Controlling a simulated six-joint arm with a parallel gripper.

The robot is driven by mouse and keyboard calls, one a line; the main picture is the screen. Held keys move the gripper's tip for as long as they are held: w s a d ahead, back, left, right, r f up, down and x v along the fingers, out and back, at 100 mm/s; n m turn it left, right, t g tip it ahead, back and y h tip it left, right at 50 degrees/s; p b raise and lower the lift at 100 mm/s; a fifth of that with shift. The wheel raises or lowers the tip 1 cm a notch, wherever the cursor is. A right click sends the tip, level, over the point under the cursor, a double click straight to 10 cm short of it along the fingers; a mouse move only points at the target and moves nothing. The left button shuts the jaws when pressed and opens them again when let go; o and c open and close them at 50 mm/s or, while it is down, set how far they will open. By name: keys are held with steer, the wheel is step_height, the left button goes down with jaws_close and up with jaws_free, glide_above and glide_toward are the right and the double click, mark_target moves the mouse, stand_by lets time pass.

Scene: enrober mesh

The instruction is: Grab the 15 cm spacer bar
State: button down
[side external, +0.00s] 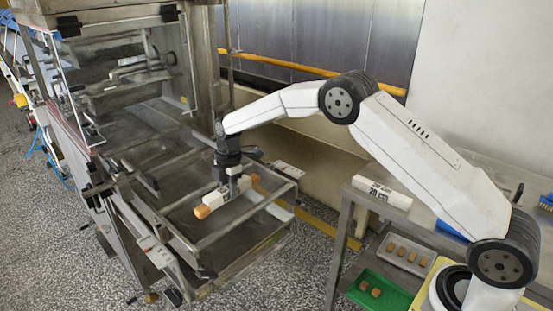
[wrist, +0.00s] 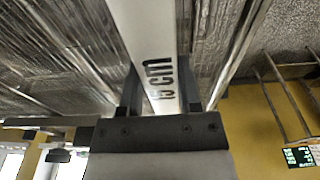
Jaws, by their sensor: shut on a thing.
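The 15 cm spacer bar is a white bar (side external: 224,197) with orange-brown ends, seen in the side external view at the open frame of the machine. In the wrist view the bar (wrist: 150,40) runs up from between the fingers, and the marking "cm" reads on its face. My gripper (side external: 232,186) points down over the bar's middle. In the wrist view my gripper (wrist: 160,95) has one finger on each side of the bar and is shut on it. The bar's underside is hidden, so I cannot tell whether it rests on the rails.
Metal rails (side external: 215,232) of the machine frame surround the bar. Another white block with dark marks (side external: 382,192) lies on the metal table at right. A green tray (side external: 378,293) and a grey tray (side external: 403,254) hold small brown pieces. The machine housing (side external: 120,60) stands at left.

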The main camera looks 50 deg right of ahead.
steer(key=shift+r, duration=0.1)
steer(key=shift+r, duration=0.8)
steer(key=s+r, duration=1.1)
steer(key=s, duration=0.3)
steer(key=shift+d, duration=0.4)
steer(key=shift+r, duration=0.1)
